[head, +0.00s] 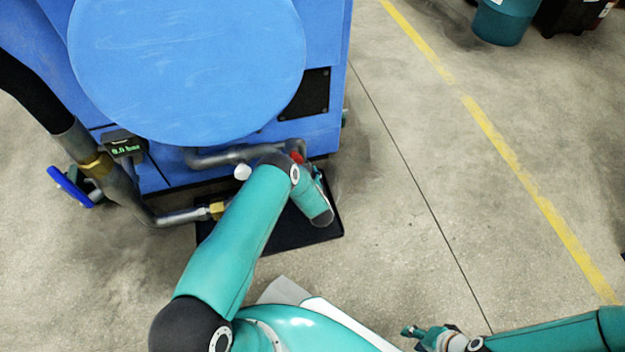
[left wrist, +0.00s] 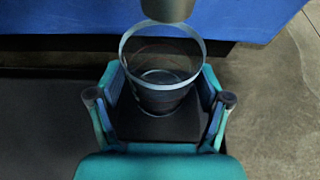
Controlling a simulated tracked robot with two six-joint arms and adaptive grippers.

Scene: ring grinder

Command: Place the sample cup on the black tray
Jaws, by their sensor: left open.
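The sample cup (left wrist: 160,85) is clear and open-topped, and shows in the left wrist view beneath a grey pipe end (left wrist: 168,8). My left gripper (left wrist: 160,108) is open, with one finger on each side of the cup. A dark surface, apparently the black tray (left wrist: 40,118), lies below; I cannot tell whether the cup's base touches it. In the head view, the black tray (head: 318,228) lies on the floor against the blue machine, and my left arm hides the cup. My right gripper (head: 428,336) is at the bottom, far from the tray; its jaw state is unclear.
The blue machine (head: 185,60) fills the upper left. The concrete floor on the right is clear up to a teal bin (head: 503,22).

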